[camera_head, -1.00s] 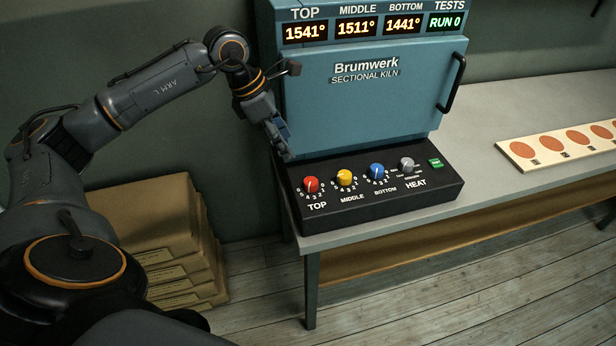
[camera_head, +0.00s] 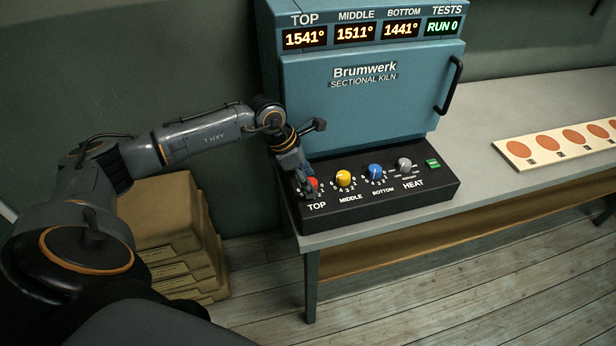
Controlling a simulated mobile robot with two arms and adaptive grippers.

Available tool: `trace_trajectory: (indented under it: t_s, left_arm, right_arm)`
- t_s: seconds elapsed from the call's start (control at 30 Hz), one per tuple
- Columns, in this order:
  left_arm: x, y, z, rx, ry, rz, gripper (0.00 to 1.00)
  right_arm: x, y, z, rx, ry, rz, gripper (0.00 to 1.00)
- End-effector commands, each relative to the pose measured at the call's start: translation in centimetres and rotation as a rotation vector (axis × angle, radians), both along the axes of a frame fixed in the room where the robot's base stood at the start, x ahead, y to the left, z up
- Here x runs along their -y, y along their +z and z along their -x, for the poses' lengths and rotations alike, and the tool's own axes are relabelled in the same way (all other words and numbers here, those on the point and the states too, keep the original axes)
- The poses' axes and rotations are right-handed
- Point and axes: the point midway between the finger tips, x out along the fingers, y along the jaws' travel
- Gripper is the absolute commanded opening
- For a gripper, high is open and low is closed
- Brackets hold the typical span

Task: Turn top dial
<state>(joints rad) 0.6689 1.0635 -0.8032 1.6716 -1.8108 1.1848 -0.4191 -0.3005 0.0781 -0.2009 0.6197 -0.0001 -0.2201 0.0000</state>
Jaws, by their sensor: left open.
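The red top dial (camera_head: 313,183) sits at the left end of the black control panel (camera_head: 385,200), above the label TOP. My left gripper (camera_head: 306,188) is at this dial, pointing down, with its jaws open. It covers the left part of the dial and its scale. I cannot tell whether the fingers touch the dial. The top display (camera_head: 305,38) reads 1541°. My right gripper is out of view.
The yellow middle dial (camera_head: 343,178), blue bottom dial (camera_head: 376,171) and grey heat dial (camera_head: 404,164) stand to the right. The blue kiln (camera_head: 370,110) rises behind. A green button (camera_head: 433,163) is at the far right. Cardboard boxes (camera_head: 165,225) stand below left.

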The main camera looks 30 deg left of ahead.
Motion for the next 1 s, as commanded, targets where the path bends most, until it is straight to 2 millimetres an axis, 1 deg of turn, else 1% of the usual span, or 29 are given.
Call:
trace_trajectory:
  t_s: [0.1, 0.13, 0.17, 0.2, 0.27, 0.3, 0.4, 0.57, 0.77, 1.0]
  left_arm:
    - [0.0, 0.0, 0.0, 0.0, 0.0, 0.0, 0.57]
    - [0.0, 0.0, 0.0, 0.0, 0.0, 0.0, 0.55]
    - [0.0, 0.0, 0.0, 0.0, 0.0, 0.0, 0.49]
    - [0.0, 0.0, 0.0, 0.0, 0.0, 0.0, 0.41]
    - [0.0, 0.0, 0.0, 0.0, 0.0, 0.0, 0.28]
    - [0.0, 0.0, 0.0, 0.0, 0.0, 0.0, 0.2]
    - [0.0, 0.0, 0.0, 0.0, 0.0, 0.0, 0.03]
    - [0.0, 0.0, 0.0, 0.0, 0.004, 0.0, 0.03]
    - [0.0, -0.1, 0.1, 0.001, 0.053, 0.0, 0.03]
    - [0.2, -0.2, 0.1, 0.002, 0.207, 0.001, 0.03]
  right_arm:
    - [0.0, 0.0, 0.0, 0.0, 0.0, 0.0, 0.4]
    - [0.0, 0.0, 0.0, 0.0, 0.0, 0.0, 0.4]
    - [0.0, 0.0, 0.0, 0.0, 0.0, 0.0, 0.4]
    - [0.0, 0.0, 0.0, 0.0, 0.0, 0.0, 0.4]
    - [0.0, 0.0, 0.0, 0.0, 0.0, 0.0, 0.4]
    - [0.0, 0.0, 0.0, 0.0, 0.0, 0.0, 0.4]
    - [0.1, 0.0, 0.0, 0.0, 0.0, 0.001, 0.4]
    - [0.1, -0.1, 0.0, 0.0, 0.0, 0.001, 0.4]
    - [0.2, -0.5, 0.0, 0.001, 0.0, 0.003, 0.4]
    - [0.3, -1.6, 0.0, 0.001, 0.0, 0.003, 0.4]
